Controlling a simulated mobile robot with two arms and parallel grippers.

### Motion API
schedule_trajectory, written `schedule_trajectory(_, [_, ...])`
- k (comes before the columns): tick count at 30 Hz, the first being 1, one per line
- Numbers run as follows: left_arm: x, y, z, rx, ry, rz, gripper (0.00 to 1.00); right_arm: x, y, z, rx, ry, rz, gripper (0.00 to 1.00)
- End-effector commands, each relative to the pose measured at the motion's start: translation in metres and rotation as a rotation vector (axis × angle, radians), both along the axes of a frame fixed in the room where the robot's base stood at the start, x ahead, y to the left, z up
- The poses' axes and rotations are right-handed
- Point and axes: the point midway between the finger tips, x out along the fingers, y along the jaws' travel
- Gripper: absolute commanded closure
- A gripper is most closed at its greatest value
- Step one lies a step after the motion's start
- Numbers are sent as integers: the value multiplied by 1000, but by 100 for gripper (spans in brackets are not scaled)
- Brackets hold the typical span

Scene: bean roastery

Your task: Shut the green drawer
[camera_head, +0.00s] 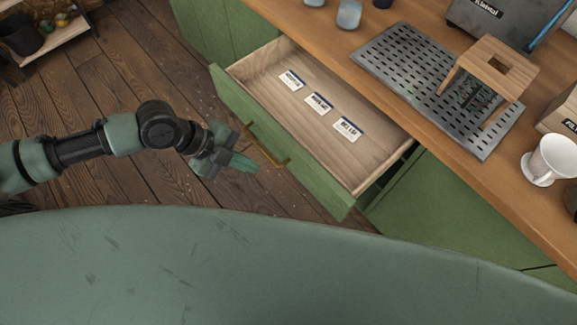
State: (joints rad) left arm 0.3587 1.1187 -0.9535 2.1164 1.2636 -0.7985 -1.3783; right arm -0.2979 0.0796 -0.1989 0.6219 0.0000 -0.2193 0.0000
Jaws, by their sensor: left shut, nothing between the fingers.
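The green drawer (305,165) is pulled well out from under the wooden counter. Its inside is pale wood and holds several small white labelled cards (319,104). A brass bar handle (266,146) is fixed on its green front. I cannot tell whether the fingertips touch the handle. My right gripper does not show.
The counter (440,145) carries a perforated metal tray (400,75), a wooden stand (495,62), a white mug (550,160) and a dark machine (500,22). Wooden floor (110,75) lies clear left of the drawer. A shelf (45,40) stands at the top left.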

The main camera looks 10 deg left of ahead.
Motion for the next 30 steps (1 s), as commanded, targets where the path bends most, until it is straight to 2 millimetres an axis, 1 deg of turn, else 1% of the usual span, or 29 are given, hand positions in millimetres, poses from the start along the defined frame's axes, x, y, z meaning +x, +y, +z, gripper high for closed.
schedule_trajectory(2, [-1,1,-1,0,-1,-11,100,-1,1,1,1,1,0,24])
schedule_trajectory(4, [0,-3,-5,-2,-2,-13,100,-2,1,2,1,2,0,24])
schedule_trajectory(8, [2,-17,-20,-3,1,-12,100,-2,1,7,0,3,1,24])
schedule_trajectory(18, [12,-59,-78,-3,0,-11,100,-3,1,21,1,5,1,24])
schedule_trajectory(21, [28,-69,-75,-2,-5,-9,100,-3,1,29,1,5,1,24])
schedule_trajectory(24, [37,-75,-76,0,-3,-10,100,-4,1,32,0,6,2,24])
schedule_trajectory(30, [44,-81,-78,0,-3,-10,100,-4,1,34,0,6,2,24])
